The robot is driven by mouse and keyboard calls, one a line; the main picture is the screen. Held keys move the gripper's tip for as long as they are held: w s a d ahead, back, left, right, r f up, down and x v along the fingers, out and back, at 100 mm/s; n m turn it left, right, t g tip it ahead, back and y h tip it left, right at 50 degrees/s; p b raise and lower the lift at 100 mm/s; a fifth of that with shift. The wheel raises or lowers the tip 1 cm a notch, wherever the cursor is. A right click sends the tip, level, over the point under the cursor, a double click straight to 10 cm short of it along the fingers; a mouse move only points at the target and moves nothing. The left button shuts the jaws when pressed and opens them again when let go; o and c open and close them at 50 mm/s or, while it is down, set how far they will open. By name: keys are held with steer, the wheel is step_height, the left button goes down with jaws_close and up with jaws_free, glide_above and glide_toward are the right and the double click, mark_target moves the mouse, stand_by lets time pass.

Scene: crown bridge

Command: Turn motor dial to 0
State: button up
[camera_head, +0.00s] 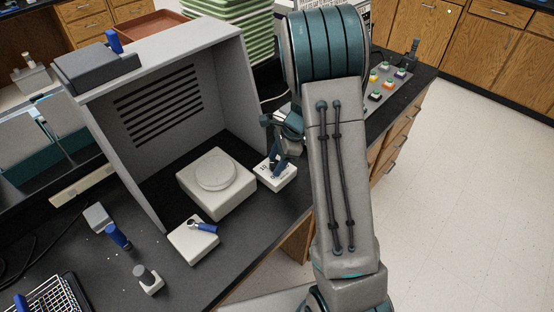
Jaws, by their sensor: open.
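A small white box (283,183) with dark printed numbers stands on the black bench, right of the larger white unit. It looks like the motor dial's housing. My gripper (278,166) is right over this box, pointing down at its top, and is open. The gripper's fingers cover the middle of the box's top, so I cannot see the dial knob or its setting. I cannot tell whether the fingers touch it.
A larger white unit with a round plate (216,173) sits left of the dial box, before a grey vented enclosure (170,100). A white box with a blue handle (193,240) is nearer. A button panel (385,84) stands behind my arm. The bench's right edge is close.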

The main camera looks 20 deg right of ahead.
steer(key=c, duration=1)
steer(key=shift+o, duration=0.2)
steer(key=n+g, duration=0.1)
steer(key=n, duration=0.2)
steer(key=shift+w+r+n+p, duration=0.1)
steer(key=shift+n+p, duration=0.2)
steer(key=shift+n, duration=0.1)
steer(key=n+g, duration=0.1)
steer(key=n, duration=0.1)
steer(key=n+g, duration=0.1)
steer(key=n, duration=0.1)
steer(key=shift+w+n+h, duration=0.15)
steer(key=shift+n+h, duration=0.15)
steer(key=shift+h, duration=0.1)
steer(key=n+g+h, duration=0.1)
steer(key=n, duration=0.3)
steer(key=shift+a+p, duration=0.2)
steer(key=shift+p, duration=0.15)
steer(key=shift+w+n+h, duration=0.1)
steer(key=shift+n+h, duration=0.7)
steer(key=shift+n, duration=0.9)
steer(key=shift+g, duration=0.3)
